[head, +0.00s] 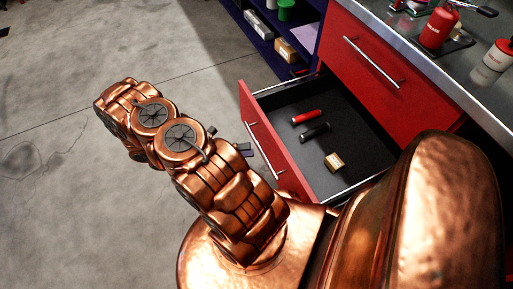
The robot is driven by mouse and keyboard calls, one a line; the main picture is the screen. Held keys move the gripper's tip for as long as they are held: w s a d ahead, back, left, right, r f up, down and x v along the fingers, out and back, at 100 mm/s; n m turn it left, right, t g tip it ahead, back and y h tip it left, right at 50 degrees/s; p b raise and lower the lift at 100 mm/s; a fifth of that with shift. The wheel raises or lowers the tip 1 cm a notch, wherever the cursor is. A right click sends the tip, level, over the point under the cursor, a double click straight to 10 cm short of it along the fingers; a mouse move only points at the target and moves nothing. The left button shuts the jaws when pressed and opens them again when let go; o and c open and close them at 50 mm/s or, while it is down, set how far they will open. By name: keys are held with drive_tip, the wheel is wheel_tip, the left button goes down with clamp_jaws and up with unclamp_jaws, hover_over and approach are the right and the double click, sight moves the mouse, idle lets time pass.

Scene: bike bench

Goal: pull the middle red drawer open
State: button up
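A red drawer stands pulled well out of the red cabinet, below a shut red drawer; its front (262,135) faces left. Its silver bar handle (263,152) runs along that front. Inside the dark-lined drawer lie a red cylindrical item (306,117), a black one (315,132) and a small cardboard box (334,162). My copper arm stands left of the drawer front. Grey tips that seem to be my gripper (243,150) show beside the arm, near the handle. The arm hides most of them, so grip and contact cannot be told.
The shut upper drawer (365,75) has its own bar handle (371,61). The bench top (458,72) holds a red bottle (439,28) and a white-and-red bottle (498,56). A dark blue shelf (262,36) with boxes stands behind. The concrete floor at left is clear.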

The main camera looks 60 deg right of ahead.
drive_tip(key=v, duration=0.6)
drive_tip(key=shift+w+a, duration=0.15)
drive_tip(key=shift+w, duration=0.15)
drive_tip(key=shift+f, duration=0.1)
drive_tip(key=w+a+r+m+t+y, duration=0.1)
drive_tip(key=a+r+m+t+y, duration=0.15)
drive_tip(key=a+r+m, duration=0.35)
drive_tip(key=w+a+r+m+t+y, duration=0.1)
drive_tip(key=r+m+t+y, duration=0.2)
drive_tip(key=r, duration=0.5)
drive_tip(key=s+a+r+m+t+y, duration=0.2)
drive_tip(key=s+a+r+m+t, duration=0.25)
drive_tip(key=a+r+m, duration=0.2)
drive_tip(key=s+a+r+m+t+y, duration=0.2)
drive_tip(key=s+a+r+m+t, duration=0.25)
drive_tip(key=a+m, duration=0.3)
wheel_tip(320, 180, up, 19)
drive_tip(key=t+p, duration=0.1)
drive_tip(key=p, duration=1.6)
drive_tip(key=shift+w+a, duration=0.25)
drive_tip(key=shift+w, duration=0.05)
